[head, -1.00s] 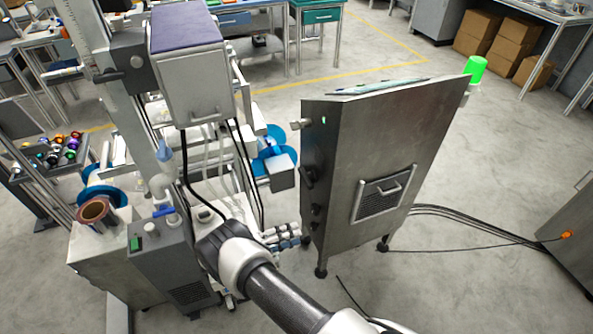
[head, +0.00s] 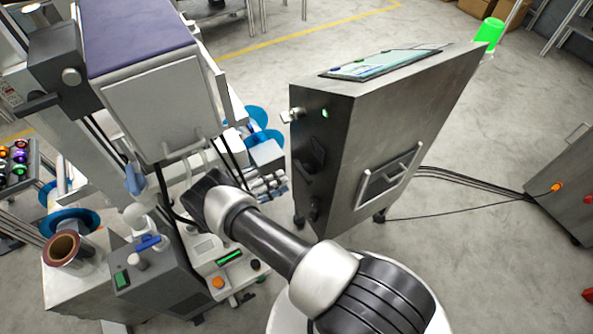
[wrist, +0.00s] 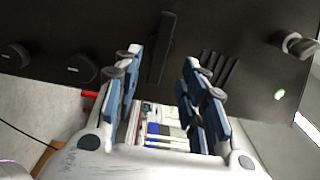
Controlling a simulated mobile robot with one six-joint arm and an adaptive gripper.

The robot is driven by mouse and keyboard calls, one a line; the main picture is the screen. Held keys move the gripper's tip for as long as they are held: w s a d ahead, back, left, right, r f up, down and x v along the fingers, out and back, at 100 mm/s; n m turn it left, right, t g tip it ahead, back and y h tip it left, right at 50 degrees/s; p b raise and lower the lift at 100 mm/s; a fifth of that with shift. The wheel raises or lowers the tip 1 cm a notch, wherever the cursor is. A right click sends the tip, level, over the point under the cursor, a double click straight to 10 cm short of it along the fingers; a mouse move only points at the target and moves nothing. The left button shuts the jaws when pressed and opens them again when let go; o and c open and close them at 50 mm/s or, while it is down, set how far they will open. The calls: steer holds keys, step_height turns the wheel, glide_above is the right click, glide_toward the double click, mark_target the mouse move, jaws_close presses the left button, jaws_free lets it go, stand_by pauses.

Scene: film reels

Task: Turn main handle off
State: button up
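The dark metal cabinet (head: 372,140) stands right of centre in the head view. A black bar handle (head: 313,155) sits on its narrow left side; I take this as the main handle. In the wrist view the handle (wrist: 160,48) is a long black bar, nearly upright and slightly tilted, on the dark panel. My gripper (head: 270,185) is just left of that side in the head view. In the wrist view my gripper (wrist: 162,60) is open and empty, its fingers on either side of the handle's line. Whether they touch it cannot be told.
Two round black knobs, one here (wrist: 82,68), lie left of the handle in the wrist view, and a metal key-like fitting (wrist: 298,45) lies right. The white reel machine (head: 160,100) stands close on the left. Cables (head: 470,180) run along the floor at right.

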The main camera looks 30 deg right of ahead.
mark_target(304, 171)
steer(key=d, duration=0.7)
steer(key=shift+w+d, duration=0.2)
steer(key=shift+d, duration=0.1)
steer(key=shift+c, duration=0.3)
steer(key=c, duration=0.6)
steer(key=shift+c, duration=0.2)
steer(key=shift+m, duration=8.9)
